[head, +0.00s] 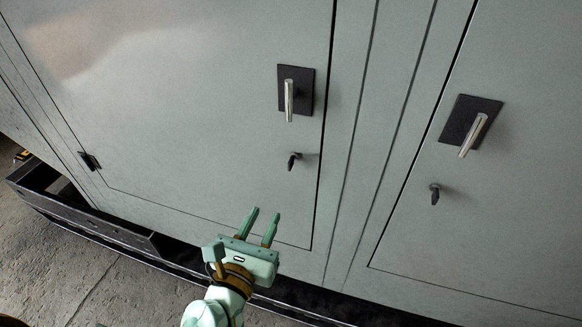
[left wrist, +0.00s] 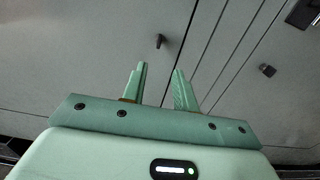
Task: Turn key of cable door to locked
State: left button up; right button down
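Two grey-green cabinet doors show in the head view, the left door (head: 190,100) and the right door (head: 510,190). The left door has a dark key (head: 293,161) below its handle; the right door has a similar key (head: 435,194). I cannot tell which is the cable door. My left gripper (head: 262,212) is open and empty, below and left of the left door's key, apart from it. In the left wrist view a dark key (left wrist: 160,41) shows beyond and between the open fingers (left wrist: 160,68). My right gripper is not in view.
Silver handles on black plates stick out from the left door (head: 289,100) and right door (head: 472,135). A hinge (head: 89,160) sits at the left door's lower left. A dark base rail (head: 95,222) runs along the concrete floor (head: 60,275).

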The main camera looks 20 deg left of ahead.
aim_at(289, 166)
pick_arm(q)
jog(key=w, duration=0.5)
jog(key=w+p, duration=0.1)
jog(key=w, duration=0.4)
jog(key=w+p, duration=0.1)
jog(key=w, duration=0.4)
jog(key=shift+d, duration=0.25)
grip_shut()
